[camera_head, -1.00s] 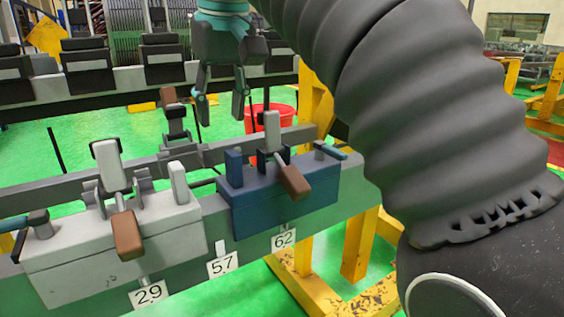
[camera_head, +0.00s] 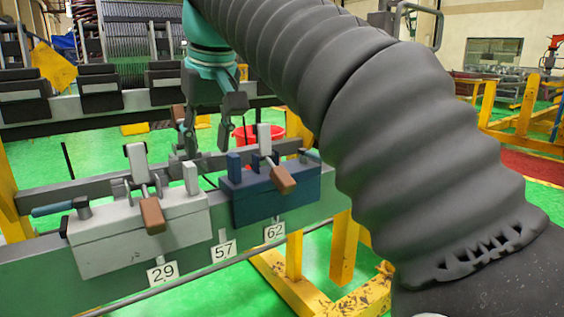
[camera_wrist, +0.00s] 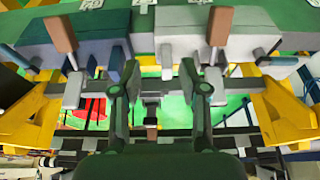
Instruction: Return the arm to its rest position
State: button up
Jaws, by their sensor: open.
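My gripper (camera_head: 207,148) hangs from the arm, fingers pointing down, in the head view. Its two fingers are apart with nothing between them. It appears behind and above the gap between the white clamp block (camera_head: 105,240) and the blue clamp block (camera_head: 250,203). In the wrist view my gripper (camera_wrist: 160,72) also shows open and empty. There the blue block (camera_wrist: 98,52) is at the upper left and the white block (camera_wrist: 248,40) at the upper right. My dark ribbed arm cover crosses the right of the head view and hides what is behind it.
The grey rail (camera_head: 40,270) carries both blocks, with brown-handled clamps (camera_head: 152,214) on them and number labels (camera_head: 224,250) on its front. A red bucket (camera_head: 297,126) stands behind. Yellow stands (camera_head: 344,246) are below the rail. Green floor (camera_head: 225,295) is clear in front.

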jog(key=s+d+f+m, duration=0.1)
jog(key=d+f, duration=0.3)
jog(key=f, duration=0.4)
jog(key=d+f+m, duration=0.1)
jog(key=d+f, duration=0.4)
jog(key=f, duration=0.4)
jog(key=s+d+f+m+t+h, duration=0.1)
jog(key=s+d+f+m, duration=0.1)
jog(key=s+d+f, duration=0.4)
jog(key=s+d+f+m+t+h, duration=0.1)
jog(key=s+d+f+m, duration=0.1)
jog(key=s+d+f, duration=0.5)
jog(key=s+d, duration=0.2)
jog(key=d, duration=0.3)
jog(key=shift+d+m, duration=0.3)
jog(key=shift+m, duration=0.1)
